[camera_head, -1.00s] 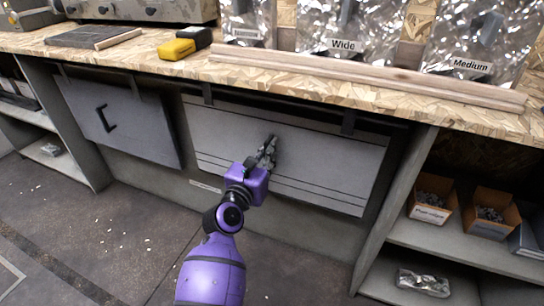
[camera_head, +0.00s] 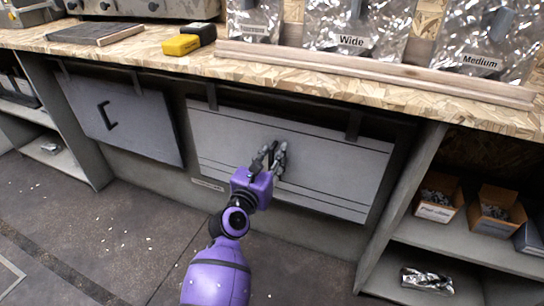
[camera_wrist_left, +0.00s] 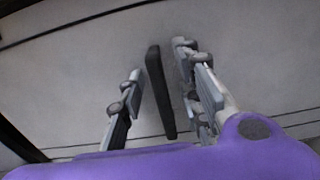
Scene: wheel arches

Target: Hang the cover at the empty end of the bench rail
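The light grey cover (camera_head: 330,165) hangs by two dark hooks from the bench rail (camera_head: 280,107), at the rail's right part. It also shows in the left wrist view (camera_wrist_left: 260,50). Its lower edge slopes down to the right in the head view. My left gripper (camera_head: 271,156) is in front of the cover's middle, with its fingers spread. In the left wrist view the dark bar handle (camera_wrist_left: 159,92) stands between the two fingers, with gaps on both sides. My right gripper is not in view.
A darker grey cover (camera_head: 150,130) with a C-shaped handle hangs at the rail's left part. The bench top holds a wooden strip (camera_head: 380,75), a yellow and black block (camera_head: 182,45) and film-wrapped stock. Shelves with orange boxes (camera_head: 437,207) stand at the right.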

